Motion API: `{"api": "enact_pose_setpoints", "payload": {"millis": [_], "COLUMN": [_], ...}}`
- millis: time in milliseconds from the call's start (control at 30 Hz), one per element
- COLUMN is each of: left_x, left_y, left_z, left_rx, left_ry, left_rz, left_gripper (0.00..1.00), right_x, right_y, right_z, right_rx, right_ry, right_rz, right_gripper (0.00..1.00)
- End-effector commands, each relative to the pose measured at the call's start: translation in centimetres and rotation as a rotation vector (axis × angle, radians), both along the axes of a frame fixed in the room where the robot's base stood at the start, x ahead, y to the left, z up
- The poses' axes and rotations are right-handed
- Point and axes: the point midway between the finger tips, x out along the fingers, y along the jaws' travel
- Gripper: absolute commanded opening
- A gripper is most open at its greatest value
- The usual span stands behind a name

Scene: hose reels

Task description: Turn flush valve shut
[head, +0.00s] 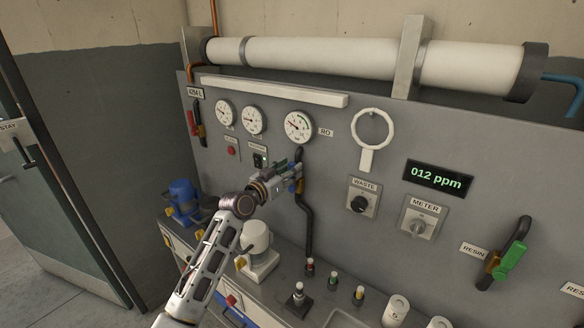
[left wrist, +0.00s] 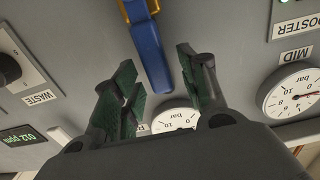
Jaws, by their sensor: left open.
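A valve with a blue lever handle (left wrist: 150,55) and a yellow fitting (left wrist: 135,10) is on the grey panel in the left wrist view. No flush label can be read on it. In the head view the valve is mostly hidden behind my left gripper, with a bit of blue (head: 299,186) showing. My left gripper (head: 295,172) is at the panel below the RO gauge. In the left wrist view its green-padded fingers (left wrist: 157,75) are open, with the blue lever showing between them. Contact cannot be told. My right gripper is not in view.
A black pipe (head: 307,225) runs down beside the gripper. Gauges (head: 299,127), a WASTE knob (head: 358,204), a METER knob (head: 417,228) and a green-handled RESIN valve (head: 510,258) are on the panel. A white-topped pump (head: 257,245) and several small fittings stand on the bench below.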

Motion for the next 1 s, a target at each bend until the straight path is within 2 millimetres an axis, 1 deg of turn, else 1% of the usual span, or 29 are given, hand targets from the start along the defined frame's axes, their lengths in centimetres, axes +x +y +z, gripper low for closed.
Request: {"api": "enact_pose_setpoints", "payload": {"millis": [100,300,667,767,1000], "left_x": [0.7,1.3,1.4,1.4,1.4], "left_y": [-0.5,-1.0,-1.1,-1.1,-1.1], "left_z": [0.0,0.0,0.0,0.0,0.0], "left_rx": [-0.001,0.0,0.0,0.0,0.0], "left_ry": [0.002,0.001,0.001,0.001,0.001], "left_rz": [0.0,-0.001,-0.001,-0.001,-0.001], "left_gripper": [0.43,0.43,0.43,0.31,0.0], "right_x": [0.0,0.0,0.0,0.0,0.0], "right_y": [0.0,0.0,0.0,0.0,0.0], "right_z": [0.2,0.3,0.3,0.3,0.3], "right_rx": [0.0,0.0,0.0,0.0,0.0], "right_ry": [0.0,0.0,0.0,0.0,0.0], "right_rz": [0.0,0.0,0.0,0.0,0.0], "right_gripper": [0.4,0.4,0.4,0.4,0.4]}}
